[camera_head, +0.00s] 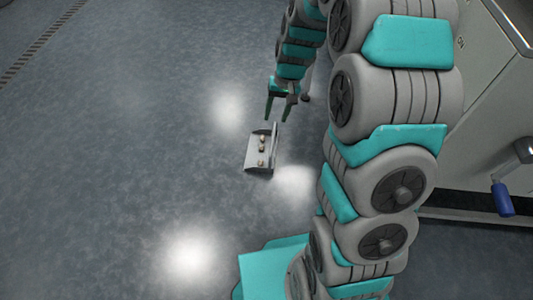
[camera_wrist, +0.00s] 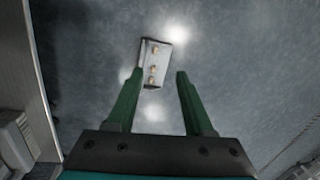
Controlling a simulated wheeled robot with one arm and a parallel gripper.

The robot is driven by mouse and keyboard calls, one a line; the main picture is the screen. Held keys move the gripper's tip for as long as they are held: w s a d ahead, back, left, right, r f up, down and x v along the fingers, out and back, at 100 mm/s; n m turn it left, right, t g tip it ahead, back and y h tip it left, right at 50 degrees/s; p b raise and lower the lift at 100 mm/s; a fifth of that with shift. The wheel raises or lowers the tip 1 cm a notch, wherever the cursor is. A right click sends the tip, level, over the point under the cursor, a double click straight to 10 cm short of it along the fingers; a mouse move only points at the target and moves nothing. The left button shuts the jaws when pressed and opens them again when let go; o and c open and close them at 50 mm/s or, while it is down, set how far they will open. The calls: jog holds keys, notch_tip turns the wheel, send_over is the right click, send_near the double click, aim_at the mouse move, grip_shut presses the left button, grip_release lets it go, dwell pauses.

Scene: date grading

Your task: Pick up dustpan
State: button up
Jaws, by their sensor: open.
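The dustpan (camera_head: 255,158) is a small light-grey pan lying on the floor in the head view, left of my arm. Several small tan pieces lie in it. In the wrist view the dustpan (camera_wrist: 163,63) is beyond the fingertips, ahead of the left finger and the gap. My gripper (camera_head: 279,121) has green fingers and hangs just above the dustpan's far end in the picture. In the wrist view my gripper (camera_wrist: 160,73) is open, with nothing between its fingers. I cannot tell the exact height between fingertips and dustpan.
The grey floor (camera_head: 120,150) around the dustpan is clear to the left. A pale cabinet or machine (camera_head: 490,100) stands at the right, with a blue-handled part (camera_head: 502,199) on its side.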

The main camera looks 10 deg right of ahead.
jog(key=m+b, duration=0.2)
jog(key=b, duration=0.3)
send_over(273, 138)
jog(key=d, duration=0.2)
notch_tip(273, 138, down, 20)
jog(key=shift+t, duration=0.4)
jog(key=f, duration=0.2)
jog(key=a+f, duration=0.1)
jog(key=f, duration=0.2)
jog(key=a+f+b, duration=0.1)
jog(key=f, duration=0.2)
jog(key=shift+r, duration=0.15)
grip_shut()
